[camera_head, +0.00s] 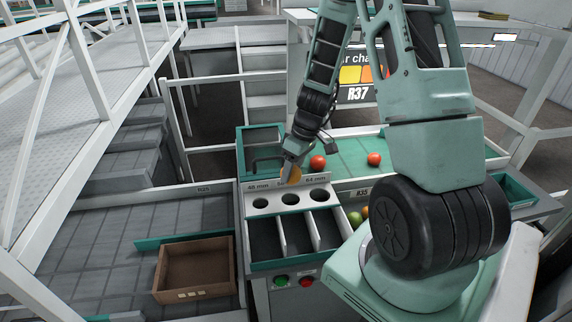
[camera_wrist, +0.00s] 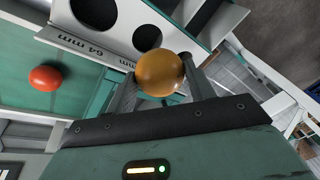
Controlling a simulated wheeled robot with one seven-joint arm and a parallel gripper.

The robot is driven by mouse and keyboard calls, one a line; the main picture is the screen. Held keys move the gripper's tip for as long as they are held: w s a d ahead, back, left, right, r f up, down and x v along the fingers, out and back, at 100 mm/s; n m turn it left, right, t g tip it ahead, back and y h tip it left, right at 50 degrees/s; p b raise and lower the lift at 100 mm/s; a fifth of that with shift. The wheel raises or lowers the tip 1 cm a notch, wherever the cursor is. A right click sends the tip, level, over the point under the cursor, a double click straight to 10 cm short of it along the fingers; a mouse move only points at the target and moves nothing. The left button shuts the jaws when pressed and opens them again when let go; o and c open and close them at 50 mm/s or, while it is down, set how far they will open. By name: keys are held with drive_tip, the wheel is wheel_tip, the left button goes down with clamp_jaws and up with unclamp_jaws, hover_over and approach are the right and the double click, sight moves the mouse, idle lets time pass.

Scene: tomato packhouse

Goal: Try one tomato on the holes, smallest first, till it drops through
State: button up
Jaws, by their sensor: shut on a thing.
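My gripper (camera_head: 291,168) is shut on an orange-yellow tomato (camera_head: 295,176), which also shows between the fingers in the wrist view (camera_wrist: 160,72). It holds the tomato above the back edge of the white gauge plate (camera_head: 275,207), roughly behind the middle hole (camera_head: 290,198). The plate has a small hole (camera_head: 260,203) at the left, by the 48 mm label, and a large hole (camera_head: 319,194) at the right, by the 64 mm label. In the wrist view the large hole (camera_wrist: 95,12) and middle hole (camera_wrist: 147,38) are clear of the tomato; the small hole is not clearly visible.
Dividers form three empty-looking compartments (camera_head: 297,230) in front of the plate. Two red tomatoes (camera_head: 318,162) (camera_head: 374,159) lie on the green surface (camera_head: 345,148) behind. Green and orange tomatoes (camera_head: 355,218) lie to the right. A brown crate (camera_head: 163,270) stands at lower left.

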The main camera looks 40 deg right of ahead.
sight(293, 180)
drive_tip(key=shift+f+b, duration=1.35)
drive_tip(key=shift+f, duration=0.8)
drive_tip(key=shift+f+b, duration=1.05)
drive_tip(key=shift+b, duration=0.15)
drive_tip(key=o, duration=0.8)
drive_tip(key=shift+r+p, duration=2.05)
drive_tip(key=shift+r, duration=1.5)
